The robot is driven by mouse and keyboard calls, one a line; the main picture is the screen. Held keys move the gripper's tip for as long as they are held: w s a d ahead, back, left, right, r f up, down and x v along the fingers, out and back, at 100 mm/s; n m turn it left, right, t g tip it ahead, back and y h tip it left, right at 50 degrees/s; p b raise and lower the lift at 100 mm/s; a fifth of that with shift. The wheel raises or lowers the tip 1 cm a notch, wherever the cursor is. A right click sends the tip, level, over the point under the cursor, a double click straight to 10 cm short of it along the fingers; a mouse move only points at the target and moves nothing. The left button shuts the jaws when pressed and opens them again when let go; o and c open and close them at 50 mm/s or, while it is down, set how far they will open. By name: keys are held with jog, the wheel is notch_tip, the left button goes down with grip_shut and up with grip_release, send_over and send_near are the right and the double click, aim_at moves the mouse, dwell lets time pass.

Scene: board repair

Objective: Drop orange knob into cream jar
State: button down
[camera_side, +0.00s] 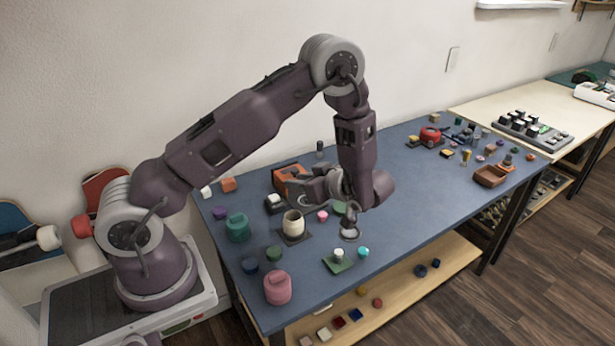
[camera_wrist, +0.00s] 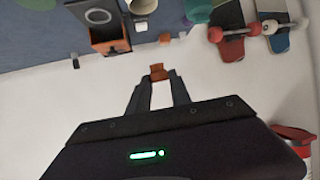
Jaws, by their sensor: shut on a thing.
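The cream jar (camera_side: 293,223) stands upright and open-topped on a dark square mat in the side view. Part of it shows at the top edge of the wrist view (camera_wrist: 141,5). In the wrist view my gripper (camera_wrist: 159,82) is shut on the small orange knob (camera_wrist: 158,70), held at the fingertips. In the side view my gripper (camera_side: 303,190) reaches to the left, level with the table, behind and above the jar. The knob cannot be made out there against the orange box.
An orange box (camera_side: 288,174) stands just behind the jar, with a white-topped black block (camera_side: 275,201) beside it. A teal jar (camera_side: 237,228) and a pink jar (camera_side: 277,288) stand left and front.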

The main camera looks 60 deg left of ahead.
notch_tip(320, 180, down, 6)
jog(key=shift+r, duration=0.1)
jog(key=c, duration=1.1)
grip_release()
